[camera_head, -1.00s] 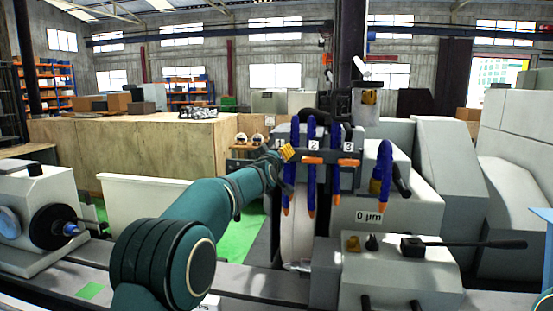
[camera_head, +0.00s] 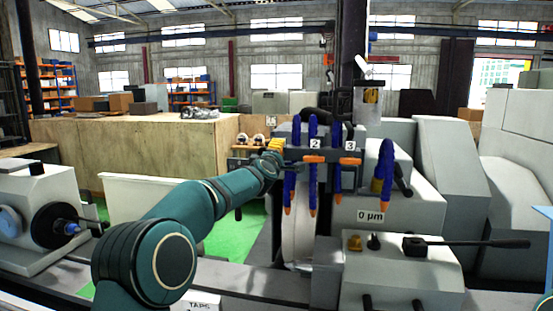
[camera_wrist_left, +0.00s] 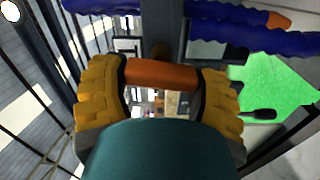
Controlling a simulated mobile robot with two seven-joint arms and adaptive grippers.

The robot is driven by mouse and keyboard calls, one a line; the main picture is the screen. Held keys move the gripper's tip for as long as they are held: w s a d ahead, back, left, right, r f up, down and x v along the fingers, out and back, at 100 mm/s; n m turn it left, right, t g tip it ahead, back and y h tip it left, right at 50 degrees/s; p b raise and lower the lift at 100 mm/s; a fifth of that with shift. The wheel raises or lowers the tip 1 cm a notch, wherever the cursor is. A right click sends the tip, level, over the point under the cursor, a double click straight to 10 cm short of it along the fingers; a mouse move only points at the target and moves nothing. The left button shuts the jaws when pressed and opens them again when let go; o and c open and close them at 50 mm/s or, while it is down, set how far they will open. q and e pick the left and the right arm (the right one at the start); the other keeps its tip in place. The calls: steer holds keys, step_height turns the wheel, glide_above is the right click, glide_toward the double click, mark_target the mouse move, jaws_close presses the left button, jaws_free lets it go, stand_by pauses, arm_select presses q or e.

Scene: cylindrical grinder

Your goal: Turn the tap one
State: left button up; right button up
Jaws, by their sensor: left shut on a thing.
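The taps are orange handles on a dark bar above blue hoses, with number plates 2 and 3 showing. The tap by plate 2 (camera_head: 314,159) and the tap by plate 3 (camera_head: 350,161) stand level in the head view. Tap one is hidden behind my left gripper (camera_head: 274,146) there. In the left wrist view, an orange tap handle (camera_wrist_left: 162,73) lies between the yellow fingers of my left gripper (camera_wrist_left: 163,88), which is shut on it, one finger at each end. My right gripper is not in view.
Blue hoses (camera_head: 312,185) hang close to the right of my left gripper. The grinding wheel (camera_head: 298,225) is below them. A lever (camera_head: 470,243) and a block marked 0 µm (camera_head: 372,216) are at the right. A workhead (camera_head: 45,215) is at the left.

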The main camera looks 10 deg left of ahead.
arm_select(q)
steer(key=shift+f+n, duration=0.1)
steer(key=shift+n, duration=0.6)
steer(key=o, duration=0.9)
steer(key=shift+o, duration=0.2)
steer(key=shift+s, duration=0.1)
steer(key=s, duration=1.2)
